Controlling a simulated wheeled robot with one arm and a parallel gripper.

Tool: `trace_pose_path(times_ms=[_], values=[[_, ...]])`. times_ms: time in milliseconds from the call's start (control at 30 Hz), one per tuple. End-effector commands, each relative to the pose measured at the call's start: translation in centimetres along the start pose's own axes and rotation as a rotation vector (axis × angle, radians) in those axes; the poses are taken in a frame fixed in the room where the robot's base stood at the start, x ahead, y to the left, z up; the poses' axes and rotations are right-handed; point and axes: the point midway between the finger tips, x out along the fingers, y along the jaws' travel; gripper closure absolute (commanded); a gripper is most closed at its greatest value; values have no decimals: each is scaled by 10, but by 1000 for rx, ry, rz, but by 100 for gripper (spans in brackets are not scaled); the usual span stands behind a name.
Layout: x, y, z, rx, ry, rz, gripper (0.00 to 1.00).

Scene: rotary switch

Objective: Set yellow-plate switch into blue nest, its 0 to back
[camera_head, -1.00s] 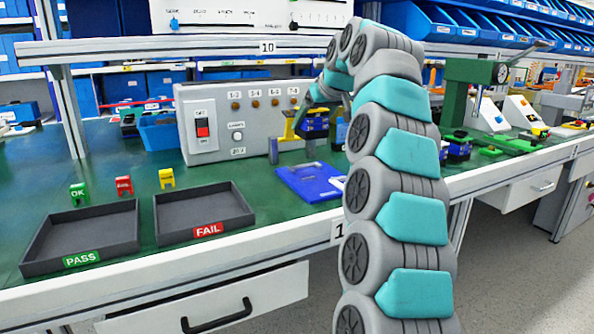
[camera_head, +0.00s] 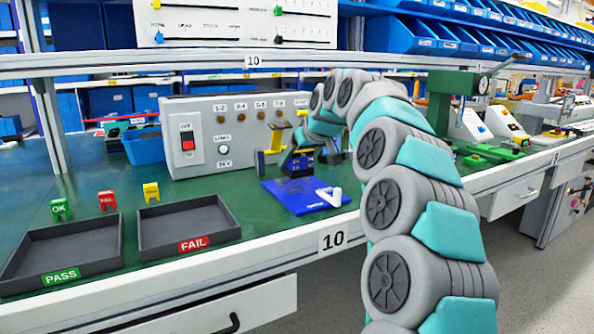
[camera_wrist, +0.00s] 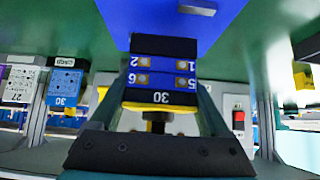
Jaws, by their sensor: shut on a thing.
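My gripper (camera_wrist: 163,88) is shut on the switch (camera_wrist: 163,72), its fingers on either side. The 0 mark cannot be made out. In the head view the switch (camera_head: 301,164) is small and partly hidden by my gripper (camera_head: 300,152), low over the back part of the blue nest (camera_head: 285,197). Whether it touches is unclear. The nest, with a white lever (camera_head: 331,196) at its front right, also shows in the wrist view (camera_wrist: 232,18).
A grey test box (camera_head: 222,150) stands behind and left, with a yellow part (camera_head: 263,163) near its right end. Two dark trays, PASS (camera_head: 60,252) and FAIL (camera_head: 185,222), lie to the left. More switches (camera_wrist: 63,88) show at left in the wrist view.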

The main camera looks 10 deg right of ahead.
Motion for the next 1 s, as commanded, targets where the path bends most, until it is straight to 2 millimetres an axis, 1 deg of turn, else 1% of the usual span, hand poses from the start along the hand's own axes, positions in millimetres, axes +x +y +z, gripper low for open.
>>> trace_pose_path(times_ms=[233,667,700,833,867,1000], values=[[18,-1,18,0,0,-2,90],[23,-1,23,-1,1,0,90],[23,-1,23,-1,1,0,17],[23,-1,22,-1,1,0,2],[23,-1,22,-1,1,0,0],[23,-1,22,-1,1,0,0]])
